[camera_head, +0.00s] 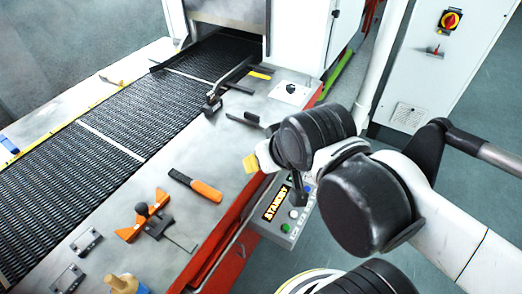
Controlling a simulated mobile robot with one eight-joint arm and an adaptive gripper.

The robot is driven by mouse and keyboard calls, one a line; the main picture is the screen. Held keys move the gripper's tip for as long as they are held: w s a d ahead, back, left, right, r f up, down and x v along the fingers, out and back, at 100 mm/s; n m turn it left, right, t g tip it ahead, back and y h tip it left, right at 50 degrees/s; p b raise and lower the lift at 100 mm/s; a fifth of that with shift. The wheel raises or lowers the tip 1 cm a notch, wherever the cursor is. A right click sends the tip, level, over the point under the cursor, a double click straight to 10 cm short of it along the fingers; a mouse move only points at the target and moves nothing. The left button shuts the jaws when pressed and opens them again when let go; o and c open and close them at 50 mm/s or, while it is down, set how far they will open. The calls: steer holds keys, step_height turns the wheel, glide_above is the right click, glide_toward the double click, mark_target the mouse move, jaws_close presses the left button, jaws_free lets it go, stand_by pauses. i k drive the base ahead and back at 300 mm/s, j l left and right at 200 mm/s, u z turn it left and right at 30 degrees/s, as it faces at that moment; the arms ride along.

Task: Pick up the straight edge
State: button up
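I cannot tell for sure which thing is the straight edge. An orange bar with a black knob (148,213) lies on the grey metal deck (205,222) right of the belt, with a thin dark rod beside it. A black and orange handled tool (195,186) lies just above and right of that bar. My arm (355,185) reaches in from the right over the deck's front edge. A dark part at its end (298,190) hangs above the control panel. My gripper's fingers do not show clearly, and I see nothing held.
The dark mesh belt (125,100) runs into the white machine housing (228,16). A control panel (276,206) sits at the deck's red edge. Small metal brackets (87,240) and a wooden-handled tool (122,284) lie lower left. The deck between the tools is clear.

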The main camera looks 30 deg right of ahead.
mark_target(251, 119)
steer(key=i+l+u, duration=0.1)
steer(key=l+u, duration=0.2)
steer(key=u, duration=0.2)
steer(key=l+u, duration=0.3)
steer(key=u, duration=0.2)
steer(key=i, duration=0.05)
